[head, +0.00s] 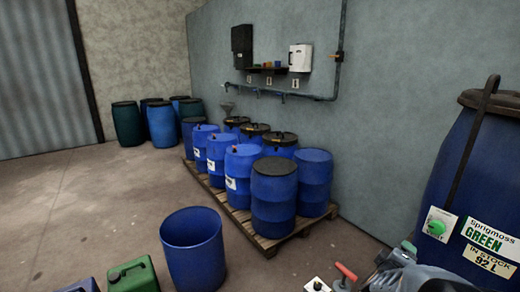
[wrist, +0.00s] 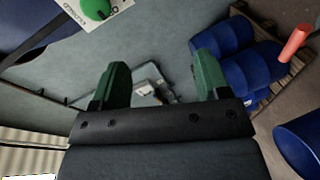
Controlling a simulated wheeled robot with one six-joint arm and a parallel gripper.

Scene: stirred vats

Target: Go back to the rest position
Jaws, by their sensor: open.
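My gripper (wrist: 157,88) shows in the wrist view with its two green fingers wide apart. It is open, and nothing is between the fingers but the wall and its fittings farther off. In the head view part of my arm shows at the bottom right, in front of the big blue vat (head: 478,180). That vat has a dark lid, a green button on a white plate (head: 437,225) and a label reading "Sprigmoss GREEN, IN STOCK 92 L". The button plate also shows at the top left of the wrist view (wrist: 96,10).
Several blue drums (head: 273,195) stand on a wooden pallet (head: 268,245) along the wall. An open blue barrel (head: 193,250) stands on the floor in front. Green (head: 133,275) and blue jerrycans are at the bottom left. The left floor is clear.

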